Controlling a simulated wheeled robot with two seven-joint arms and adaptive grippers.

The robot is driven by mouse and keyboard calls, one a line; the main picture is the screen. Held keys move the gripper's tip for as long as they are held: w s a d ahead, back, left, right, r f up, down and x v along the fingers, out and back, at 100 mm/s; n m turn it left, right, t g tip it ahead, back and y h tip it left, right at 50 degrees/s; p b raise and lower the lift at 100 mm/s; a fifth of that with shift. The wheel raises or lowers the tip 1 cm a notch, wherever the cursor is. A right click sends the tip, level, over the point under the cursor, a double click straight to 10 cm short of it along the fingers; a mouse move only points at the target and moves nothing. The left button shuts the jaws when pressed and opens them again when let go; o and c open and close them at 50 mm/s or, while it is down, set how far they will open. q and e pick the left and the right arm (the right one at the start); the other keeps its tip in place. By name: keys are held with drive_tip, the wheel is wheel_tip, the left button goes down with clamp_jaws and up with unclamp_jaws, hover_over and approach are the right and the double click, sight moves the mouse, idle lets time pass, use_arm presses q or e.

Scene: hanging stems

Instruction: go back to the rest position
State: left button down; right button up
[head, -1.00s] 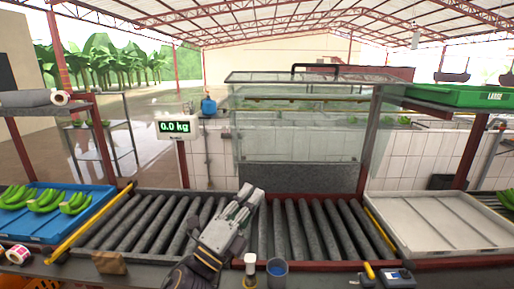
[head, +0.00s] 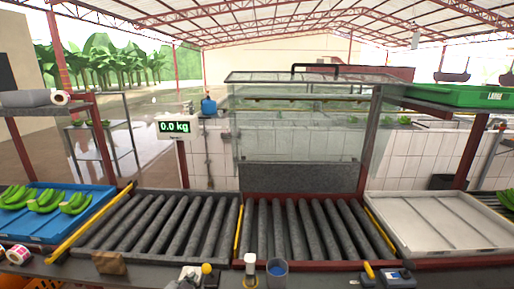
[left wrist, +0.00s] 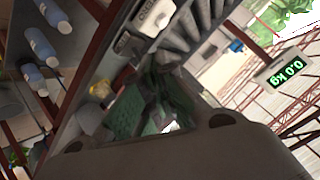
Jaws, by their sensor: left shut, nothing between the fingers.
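My left gripper (head: 188,275) shows only as a small grey tip at the bottom edge of the head view, in front of the roller conveyor (head: 160,226). In the left wrist view its dark fingers (left wrist: 163,105) are shut with nothing between them. They are tilted and partly in shadow. My right gripper is not in view.
A blue tray (head: 92,212) of bananas is left, an empty pale tray (head: 430,225) right. The rollers are clear.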

use_arm(q)
drive_tip(key=s+a+f+n+g, duration=0.3)
drive_tip(key=s+f+n+g, duration=0.35)
drive_tip(key=s+f, duration=0.75)
drive_tip(key=s+f+m+g, duration=0.1)
drive_tip(key=s+f, duration=0.2)
drive_tip(key=f, duration=1.3)
drive_tip(key=s+f+m+g, duration=0.1)
drive_tip(key=s+f+g, duration=0.15)
drive_tip(key=f, duration=1.35)
drive_tip(key=s+a+f, duration=0.2)
drive_tip(key=s+f, duration=0.7)
drive_tip(key=s, duration=0.1)
drive_tip(key=s+a+f, duration=0.3)
drive_tip(key=s+f, duration=0.7)
drive_tip(key=s, duration=0.1)
drive_tip(key=shift+s+g, duration=0.25)
drive_tip(key=shift+g, duration=0.05)
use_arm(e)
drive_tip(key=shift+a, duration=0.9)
use_arm(q)
drive_tip(key=shift+d+f, duration=0.1)
